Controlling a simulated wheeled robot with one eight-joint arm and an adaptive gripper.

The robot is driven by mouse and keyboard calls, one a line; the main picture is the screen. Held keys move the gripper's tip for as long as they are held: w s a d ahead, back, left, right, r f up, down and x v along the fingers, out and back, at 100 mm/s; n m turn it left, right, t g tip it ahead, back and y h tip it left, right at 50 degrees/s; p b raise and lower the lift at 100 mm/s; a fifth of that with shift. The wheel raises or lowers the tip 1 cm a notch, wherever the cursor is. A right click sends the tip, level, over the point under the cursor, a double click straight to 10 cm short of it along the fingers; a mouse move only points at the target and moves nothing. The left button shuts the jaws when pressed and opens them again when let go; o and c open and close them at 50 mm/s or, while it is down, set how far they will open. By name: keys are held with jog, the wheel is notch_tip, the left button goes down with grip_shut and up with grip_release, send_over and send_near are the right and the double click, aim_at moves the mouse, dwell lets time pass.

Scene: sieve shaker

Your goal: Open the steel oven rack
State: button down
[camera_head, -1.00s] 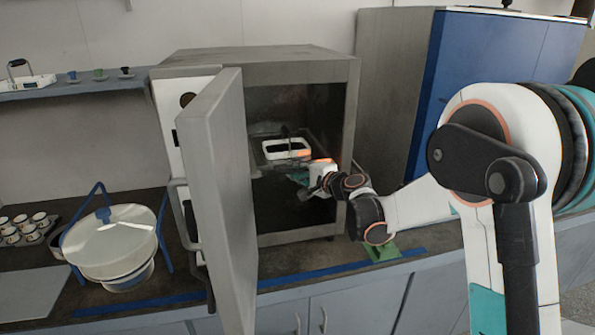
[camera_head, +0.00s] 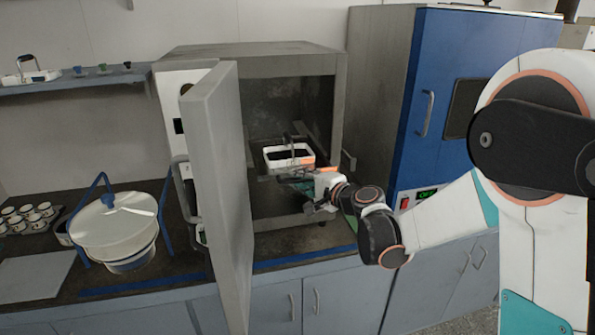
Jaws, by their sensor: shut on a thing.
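The steel oven (camera_head: 265,62) stands on the counter with its grey door (camera_head: 218,185) swung wide open toward me. Its rack (camera_head: 322,135) shows inside the chamber, and its front part lies partly behind the door and my gripper. A white tray with a handle (camera_head: 290,158) and dark contents sits on the rack. My gripper (camera_head: 287,178) is at the front of the rack, just below the tray. It is shut on the rack's front edge, as far as I can tell; the fingertips are small and partly hidden.
A blue cabinet (camera_head: 455,80) stands right of the oven. A lidded white pot in a blue stand (camera_head: 115,225) and several small cups (camera_head: 28,215) are on the counter at left. The open door blocks the oven's left side.

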jog(key=s+d, duration=0.2)
jog(key=s, duration=0.6)
jog(key=s+d, duration=0.2)
jog(key=s, duration=0.6)
jog(key=shift+d+f, duration=0.25)
jog(key=shift+f, duration=0.05)
jog(key=c, duration=1.8)
grip_release()
jog(key=shift+o, duration=0.7)
jog(key=shift+w+f, duration=0.1)
jog(key=shift+w, duration=0.3)
jog(key=shift+s, duration=0.1)
jog(key=v, duration=1.2)
